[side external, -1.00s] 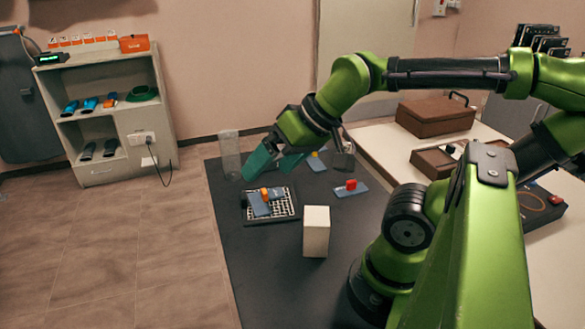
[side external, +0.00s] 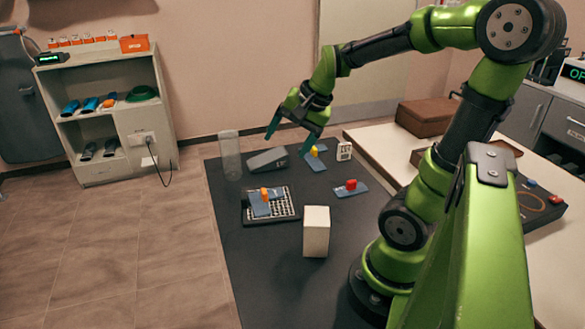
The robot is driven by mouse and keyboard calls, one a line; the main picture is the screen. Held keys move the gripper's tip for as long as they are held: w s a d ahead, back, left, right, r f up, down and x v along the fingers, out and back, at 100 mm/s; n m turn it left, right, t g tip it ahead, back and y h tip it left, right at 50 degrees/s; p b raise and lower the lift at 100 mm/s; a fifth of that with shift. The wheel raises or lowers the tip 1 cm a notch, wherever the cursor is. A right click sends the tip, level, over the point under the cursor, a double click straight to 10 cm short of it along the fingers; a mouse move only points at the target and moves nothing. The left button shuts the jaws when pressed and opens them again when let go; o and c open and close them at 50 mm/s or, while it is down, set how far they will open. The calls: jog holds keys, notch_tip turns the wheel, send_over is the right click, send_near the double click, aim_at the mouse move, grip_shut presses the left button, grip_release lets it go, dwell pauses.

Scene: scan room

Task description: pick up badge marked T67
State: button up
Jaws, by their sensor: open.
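Several blue-grey badge-like pieces with coloured clips lie on the dark mat (side external: 255,275). One with an orange clip (side external: 260,202) rests on a black-and-white grid tray (side external: 284,210). One with a red clip (side external: 350,189) lies to the right, and one with a yellow clip (side external: 315,158) lies farther back. I cannot read T67 on any of them. My gripper (side external: 288,145) is open and empty, its teal fingers spread and pointing down above the back of the mat, left of the yellow-clip piece and clear of the orange-clip one.
A cream block (side external: 316,232) stands at the front of the mat. A clear cylinder (side external: 230,155), a grey wedge (side external: 268,160) and a small white marked block (side external: 344,151) stand at the back. A brown case (side external: 425,117) sits on the right-hand table. The mat's front left is bare.

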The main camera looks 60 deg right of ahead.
jog(key=d+f+m, duration=0.2)
jog(key=d+m, duration=0.4)
jog(key=d, duration=0.2)
jog(key=m+g+h, duration=0.2)
jog(key=m+h, duration=0.2)
jog(key=m, duration=2)
send_near(345, 144)
jog(key=shift+m, duration=0.3)
jog(key=x, duration=1.2)
jog(key=shift+d+f, duration=0.2)
jog(key=shift+f, duration=0.15)
jog(key=c, duration=1)
